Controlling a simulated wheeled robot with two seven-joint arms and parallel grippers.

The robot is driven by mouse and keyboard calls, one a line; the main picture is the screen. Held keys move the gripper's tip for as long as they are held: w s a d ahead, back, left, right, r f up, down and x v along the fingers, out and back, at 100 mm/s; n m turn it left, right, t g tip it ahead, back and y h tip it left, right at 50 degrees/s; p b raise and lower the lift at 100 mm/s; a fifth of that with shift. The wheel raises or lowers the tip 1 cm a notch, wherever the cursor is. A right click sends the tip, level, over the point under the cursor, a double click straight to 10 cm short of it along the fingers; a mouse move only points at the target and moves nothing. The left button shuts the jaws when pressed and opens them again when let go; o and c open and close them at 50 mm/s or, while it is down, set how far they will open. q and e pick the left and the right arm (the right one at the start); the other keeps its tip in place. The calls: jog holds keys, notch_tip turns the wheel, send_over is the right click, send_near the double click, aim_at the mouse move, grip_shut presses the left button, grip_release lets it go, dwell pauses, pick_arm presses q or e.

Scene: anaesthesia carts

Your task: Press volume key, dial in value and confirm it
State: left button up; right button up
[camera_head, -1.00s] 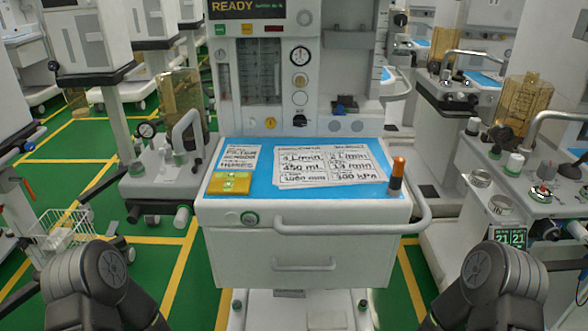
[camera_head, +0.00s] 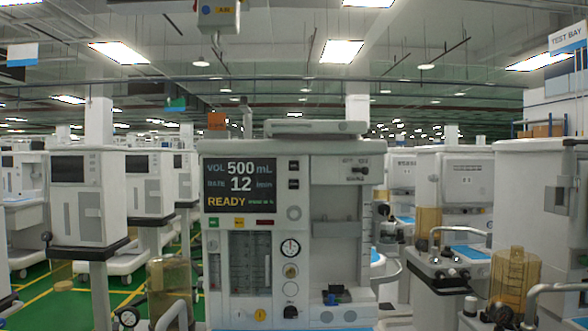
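The anaesthesia cart (camera_head: 335,215) stands upright in front of me, in the middle of the head view. Its dark screen (camera_head: 239,185) reads VOL 500 mL, a second line with 12 /min, and READY in yellow. Two small dark keys (camera_head: 293,175) sit right of the screen; their labels are too small to read. A round pale dial (camera_head: 294,213) is below them. A green key (camera_head: 213,222), a yellow key (camera_head: 239,223) and a dark red one (camera_head: 265,222) line up under the screen. Neither of my grippers is in view.
A pressure gauge (camera_head: 290,248) and knobs are lower on the cart's front. Other carts stand on the left (camera_head: 85,200) and right (camera_head: 460,200). Amber canisters (camera_head: 514,276) stand on both sides. The cart's work surface is mostly below the view.

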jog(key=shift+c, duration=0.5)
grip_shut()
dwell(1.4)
